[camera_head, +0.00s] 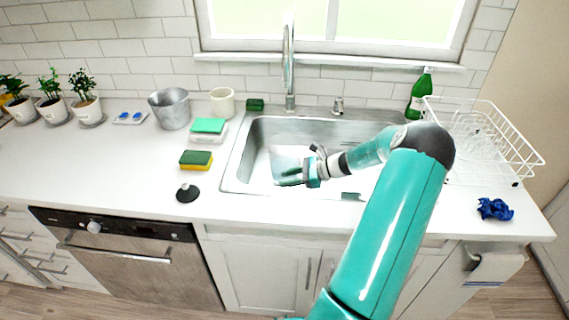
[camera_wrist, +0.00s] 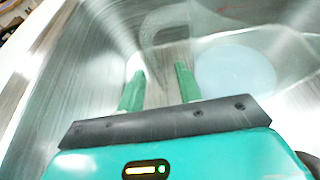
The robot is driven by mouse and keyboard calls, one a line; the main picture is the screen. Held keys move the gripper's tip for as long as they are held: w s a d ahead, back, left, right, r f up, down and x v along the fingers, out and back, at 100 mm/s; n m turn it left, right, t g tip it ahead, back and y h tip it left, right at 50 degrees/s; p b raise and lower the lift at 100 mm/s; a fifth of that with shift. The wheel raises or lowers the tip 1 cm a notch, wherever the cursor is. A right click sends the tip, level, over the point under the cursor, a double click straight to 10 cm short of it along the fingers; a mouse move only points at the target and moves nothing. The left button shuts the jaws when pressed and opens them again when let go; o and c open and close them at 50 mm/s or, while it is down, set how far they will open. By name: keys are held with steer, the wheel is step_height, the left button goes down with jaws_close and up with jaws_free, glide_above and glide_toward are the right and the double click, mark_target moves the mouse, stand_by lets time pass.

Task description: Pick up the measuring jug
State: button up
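The measuring jug (camera_head: 287,157) looks like a clear, pale vessel in the sink, partly hidden behind my gripper. In the wrist view, a clear curved shape like its handle (camera_wrist: 148,42) shows just beyond the fingertips; its outline is faint against the steel. My gripper (camera_head: 290,177) reaches down into the sink from the right. In the wrist view my gripper (camera_wrist: 160,70) has its two green fingers apart, with a gap between them. I cannot tell whether a finger touches the jug.
The steel sink (camera_head: 236,170) surrounds my gripper, with the faucet (camera_head: 289,65) behind. A pale round disc (camera_wrist: 236,72) lies right of the fingers. A dish rack (camera_head: 530,160) and green bottle (camera_head: 419,95) stand right; sponges (camera_head: 196,160) and a black stopper (camera_head: 187,193) lie left.

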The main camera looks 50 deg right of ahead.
mark_target(283, 165)
steer(key=shift+x, duration=1.1)
jaws_close()
steer(key=shift+r, duration=0.1)
steer(key=shift+r, duration=4.9)
